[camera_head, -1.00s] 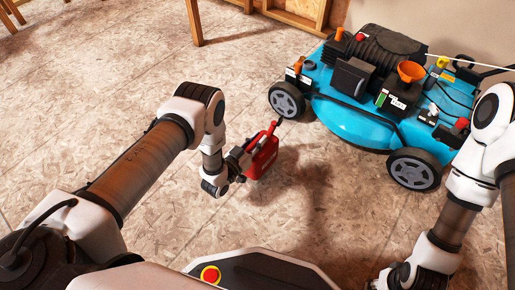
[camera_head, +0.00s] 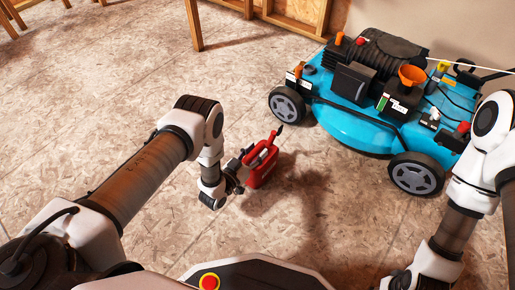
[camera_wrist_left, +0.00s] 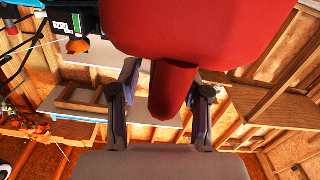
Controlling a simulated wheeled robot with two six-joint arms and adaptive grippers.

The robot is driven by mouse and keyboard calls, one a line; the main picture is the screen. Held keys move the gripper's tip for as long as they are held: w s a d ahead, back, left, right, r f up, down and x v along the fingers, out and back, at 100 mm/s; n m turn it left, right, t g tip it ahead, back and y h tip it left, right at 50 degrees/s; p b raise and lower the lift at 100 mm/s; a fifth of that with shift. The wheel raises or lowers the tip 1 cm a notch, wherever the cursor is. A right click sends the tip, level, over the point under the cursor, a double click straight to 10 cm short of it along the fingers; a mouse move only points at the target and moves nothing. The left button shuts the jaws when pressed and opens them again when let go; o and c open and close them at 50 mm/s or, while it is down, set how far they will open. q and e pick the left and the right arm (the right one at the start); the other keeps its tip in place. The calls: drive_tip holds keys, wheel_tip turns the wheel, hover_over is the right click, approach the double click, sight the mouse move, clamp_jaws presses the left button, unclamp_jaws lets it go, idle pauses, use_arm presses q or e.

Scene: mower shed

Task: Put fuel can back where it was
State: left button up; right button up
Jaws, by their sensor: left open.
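The red fuel can (camera_head: 263,168), with a dark spout tip, stands on or just above the floor in front of the mower's left front wheel. My left gripper (camera_head: 243,163) is at the can's left side, with its jaws open. In the left wrist view the can (camera_wrist_left: 190,25) fills the top, and a red part of it lies between the two spread fingers (camera_wrist_left: 165,90). Whether either finger touches it is unclear. The can's underside is hidden. My right arm shows at the right edge of the head view, but its fingers are out of frame.
A blue lawn mower (camera_head: 365,125) with an orange funnel (camera_head: 411,76) stands behind and right of the can. Wooden legs and framing (camera_head: 194,25) are at the back. The chipboard floor (camera_head: 120,85) is clear to the left and around the can.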

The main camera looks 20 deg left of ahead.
use_arm(q)
drive_tip(key=p+v, duration=0.2)
drive_tip(key=v, duration=0.3)
drive_tip(key=p+v, duration=0.2)
drive_tip(key=v, duration=0.3)
drive_tip(key=shift+r+p, duration=0.2)
drive_tip(key=shift+p, duration=0.15)
drive_tip(key=s+a+r+n+g+y, duration=0.1)
drive_tip(key=s+r+g+y, duration=0.1)
drive_tip(key=s+g, duration=0.6)
drive_tip(key=s+a+r+n+g+y, duration=0.1)
drive_tip(key=s+a+r+g+y, duration=0.1)
drive_tip(key=s+g, duration=0.6)
drive_tip(key=s+r+y, duration=0.1)
drive_tip(key=s, duration=0.6)
drive_tip(key=shift+s+a+n+g+y, duration=0.2)
drive_tip(key=shift+s+n+g+y, duration=0.1)
drive_tip(key=shift+s+g+y, duration=0.1)
drive_tip(key=shift+o, duration=0.3)
